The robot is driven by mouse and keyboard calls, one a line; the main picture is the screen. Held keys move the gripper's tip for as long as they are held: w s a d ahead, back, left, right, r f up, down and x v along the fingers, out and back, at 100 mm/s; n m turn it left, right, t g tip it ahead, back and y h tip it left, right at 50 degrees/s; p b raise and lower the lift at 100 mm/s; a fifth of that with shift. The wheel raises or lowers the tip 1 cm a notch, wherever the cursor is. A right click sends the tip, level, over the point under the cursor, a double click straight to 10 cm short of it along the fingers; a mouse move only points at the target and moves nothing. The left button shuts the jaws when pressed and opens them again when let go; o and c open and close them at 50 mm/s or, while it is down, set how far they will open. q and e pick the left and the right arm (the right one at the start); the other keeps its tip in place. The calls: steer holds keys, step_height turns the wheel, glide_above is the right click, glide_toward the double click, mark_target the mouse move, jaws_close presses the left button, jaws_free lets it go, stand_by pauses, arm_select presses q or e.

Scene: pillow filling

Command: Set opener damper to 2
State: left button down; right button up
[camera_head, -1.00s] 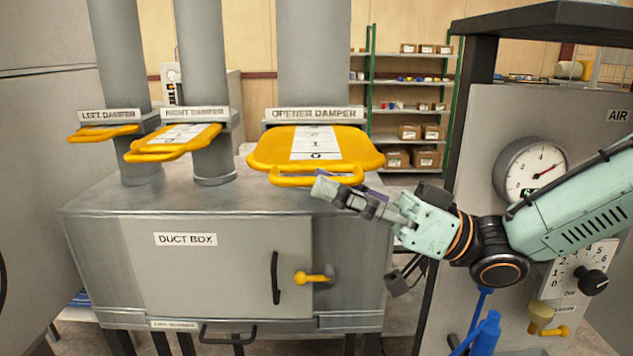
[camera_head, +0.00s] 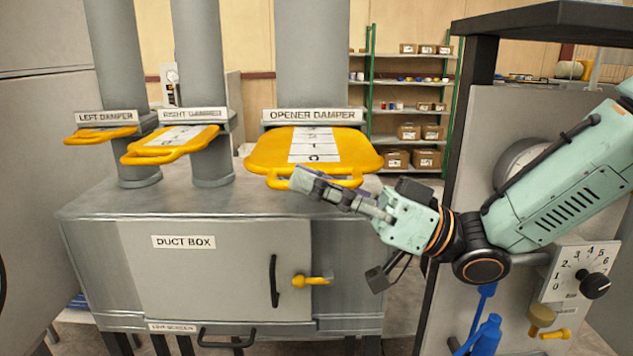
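The opener damper (camera_head: 265,151) is a yellow plate with a looped front handle, sticking out of the duct under the label "OPENER DAMPER" (camera_head: 313,115). Its white scale (camera_head: 314,146) shows 0 nearest the handle, with 1 and higher marks behind it. My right gripper (camera_head: 304,180) comes in from the right, with its fingertips at the front handle, overlapping it in the picture. I cannot tell whether it touches the handle or whether the fingers are open or shut. My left gripper is not in view.
The right damper (camera_head: 150,151) and left damper (camera_head: 90,136) stick out at the left. The grey duct box (camera_head: 205,265) stands below, with a yellow latch (camera_head: 312,281). A panel with a dial (camera_head: 582,275) and blue hose parts (camera_head: 487,330) is at the right.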

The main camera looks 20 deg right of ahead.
mark_target(316, 163)
steer(key=shift+s+a, duration=0.15)
jaws_close()
steer(key=w, duration=0.2)
steer(key=w+d, duration=0.1)
steer(key=w, duration=0.1)
steer(key=w+b, duration=0.1)
steer(key=w, duration=0.1)
steer(key=shift+d, duration=0.4)
steer(key=shift+o, duration=1.8)
jaws_free()
steer(key=shift+s, duration=0.15)
steer(key=shift+d, duration=0.1)
